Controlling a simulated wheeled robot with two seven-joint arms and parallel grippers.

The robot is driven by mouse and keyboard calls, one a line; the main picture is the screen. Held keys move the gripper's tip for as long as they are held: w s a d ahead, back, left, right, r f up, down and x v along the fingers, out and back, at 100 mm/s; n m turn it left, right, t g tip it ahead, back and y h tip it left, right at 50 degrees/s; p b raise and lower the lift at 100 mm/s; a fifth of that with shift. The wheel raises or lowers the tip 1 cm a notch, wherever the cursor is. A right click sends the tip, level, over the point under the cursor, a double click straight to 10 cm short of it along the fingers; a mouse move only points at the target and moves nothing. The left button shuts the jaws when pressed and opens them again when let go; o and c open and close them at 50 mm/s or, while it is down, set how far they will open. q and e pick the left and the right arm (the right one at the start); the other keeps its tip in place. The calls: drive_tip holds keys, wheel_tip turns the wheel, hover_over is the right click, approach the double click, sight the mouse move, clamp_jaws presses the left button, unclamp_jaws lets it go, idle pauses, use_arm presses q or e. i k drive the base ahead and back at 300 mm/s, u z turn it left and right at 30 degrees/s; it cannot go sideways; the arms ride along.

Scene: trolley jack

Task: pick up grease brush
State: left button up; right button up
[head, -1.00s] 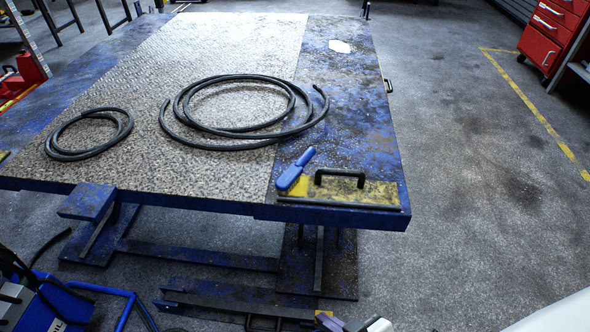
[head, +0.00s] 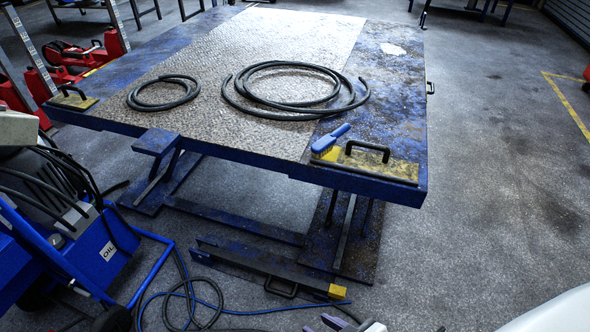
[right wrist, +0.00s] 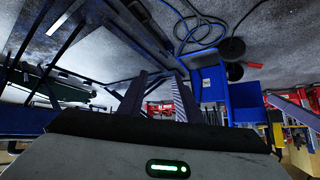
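The tips of my right gripper (head: 334,322) show at the bottom edge of the head view, low and in front of the table, well apart from the brush. In the right wrist view its two fingers (right wrist: 157,100) stand apart with nothing held between them. The brush is not visible there. My left gripper is not in view.
Two black hose coils (head: 292,92) lie on the table top. A blue oil cart (head: 105,250) with cables stands at the left front. Red jacks (head: 75,60) are behind the table's left side. The floor to the right (head: 500,190) is clear.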

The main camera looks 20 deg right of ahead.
sight(320, 149)
drive_tip(key=z, duration=1.35)
drive_tip(key=k, duration=0.2)
drive_tip(key=u, duration=2.1)
drive_tip(key=i, duration=1.2)
drive_tip(key=z, duration=0.85)
